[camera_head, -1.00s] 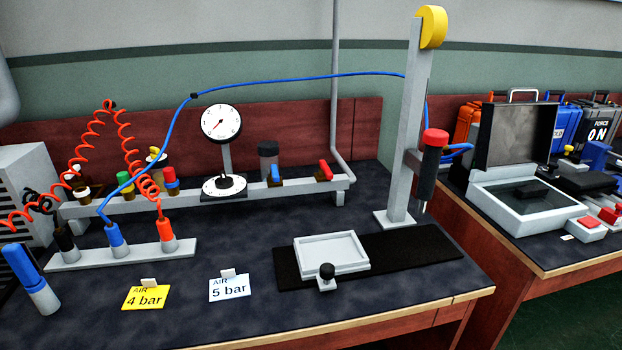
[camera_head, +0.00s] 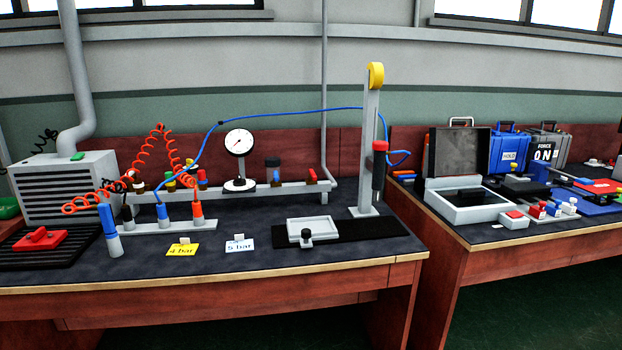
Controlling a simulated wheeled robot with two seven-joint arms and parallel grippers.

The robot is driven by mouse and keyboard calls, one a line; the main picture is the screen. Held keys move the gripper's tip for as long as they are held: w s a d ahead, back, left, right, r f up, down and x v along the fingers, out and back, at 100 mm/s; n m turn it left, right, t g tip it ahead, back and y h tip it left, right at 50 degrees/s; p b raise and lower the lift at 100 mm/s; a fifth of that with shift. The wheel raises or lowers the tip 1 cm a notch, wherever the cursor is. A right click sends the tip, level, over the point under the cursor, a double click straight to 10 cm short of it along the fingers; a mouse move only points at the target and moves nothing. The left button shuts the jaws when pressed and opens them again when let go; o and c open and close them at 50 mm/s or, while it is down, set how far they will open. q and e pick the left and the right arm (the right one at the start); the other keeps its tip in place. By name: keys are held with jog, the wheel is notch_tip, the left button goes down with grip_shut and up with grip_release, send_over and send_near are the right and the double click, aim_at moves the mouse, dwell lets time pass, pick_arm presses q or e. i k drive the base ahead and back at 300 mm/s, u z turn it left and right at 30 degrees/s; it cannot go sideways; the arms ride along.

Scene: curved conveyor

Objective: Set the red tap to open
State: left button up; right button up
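The red tap (camera_head: 312,175) sits near the right end of the grey rail (camera_head: 238,192) at the back of the left bench. Its handle is small here, and I cannot tell exactly how it is turned. A blue tap (camera_head: 276,176) stands left of it on the same rail. A round white gauge (camera_head: 239,142) rises from a stand further left. Neither of my grippers is in view.
A grey post (camera_head: 369,150) with a red-topped cylinder (camera_head: 379,168) stands right of the rail. A grey tray (camera_head: 313,229) lies on a black strip in front. Yellow (camera_head: 181,250) and white cards (camera_head: 240,245) lie near the front edge. A blue hose arches above the rail.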

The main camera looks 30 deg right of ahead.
aim_at(312, 176)
jog(key=z, duration=0.85)
jog(key=i, duration=0.85)
jog(key=z, duration=0.75)
